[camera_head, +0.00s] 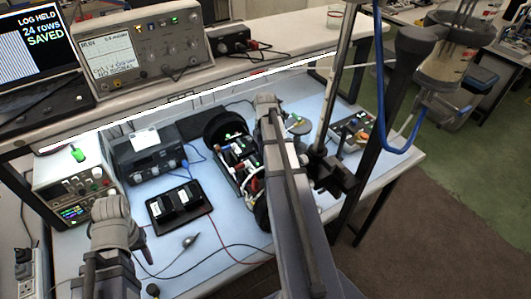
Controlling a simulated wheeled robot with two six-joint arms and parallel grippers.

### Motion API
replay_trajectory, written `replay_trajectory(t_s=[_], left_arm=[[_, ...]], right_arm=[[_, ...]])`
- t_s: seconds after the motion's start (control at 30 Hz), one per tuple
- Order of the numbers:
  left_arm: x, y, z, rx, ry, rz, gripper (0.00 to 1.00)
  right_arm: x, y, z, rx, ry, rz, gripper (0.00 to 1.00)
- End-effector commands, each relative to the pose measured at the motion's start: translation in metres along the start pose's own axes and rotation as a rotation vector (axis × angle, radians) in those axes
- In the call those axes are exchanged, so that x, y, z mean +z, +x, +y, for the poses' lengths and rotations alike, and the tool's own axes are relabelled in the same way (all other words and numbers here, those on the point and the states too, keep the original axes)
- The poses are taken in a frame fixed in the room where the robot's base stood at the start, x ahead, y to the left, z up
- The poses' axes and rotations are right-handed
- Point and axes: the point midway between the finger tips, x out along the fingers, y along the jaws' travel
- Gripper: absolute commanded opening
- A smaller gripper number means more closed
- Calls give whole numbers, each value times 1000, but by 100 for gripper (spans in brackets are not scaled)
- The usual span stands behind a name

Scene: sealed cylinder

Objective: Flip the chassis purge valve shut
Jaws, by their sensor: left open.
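The open black chassis (220,128) lies on the blue bench mat at the middle, with dark round ends, green lights and red and white parts inside. The purge valve is too small to tell apart there; my other arm covers the chassis's right side. My left gripper (110,208) is at the lower left, left of the chassis and clear of it. It is open, with its fingers hard to make out and nothing seen in it. My right arm reaches up across the middle, beside the chassis; its gripper fingers do not show.
A black two-block unit (180,206) and a cabled probe (189,240) lie between my left gripper and the chassis. Bench instruments (148,158) stand behind. A stand with a clamp (332,172) and a blue hose (383,110) rise at the right. The front mat is mostly clear.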

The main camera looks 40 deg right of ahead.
Motion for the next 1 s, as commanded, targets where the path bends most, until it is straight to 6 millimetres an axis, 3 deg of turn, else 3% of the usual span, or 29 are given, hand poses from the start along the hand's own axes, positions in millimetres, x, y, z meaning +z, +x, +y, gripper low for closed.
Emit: replay_trajectory(t_s=[0.3,0.63,0.67,0.9,1.0], left_arm=[[0,0,0,0,0,0,47],[0,0,0,0,0,0,47],[0,0,0,0,0,0,47],[0,0,0,0,0,0,47],[0,0,0,0,0,0,47]], right_arm=[[4,0,-1,0,229,0,12],[5,0,-1,0,250,0,12],[5,0,-1,-1,250,0,70],[4,0,-1,0,249,0,97],[4,0,-1,0,249,0,98]])
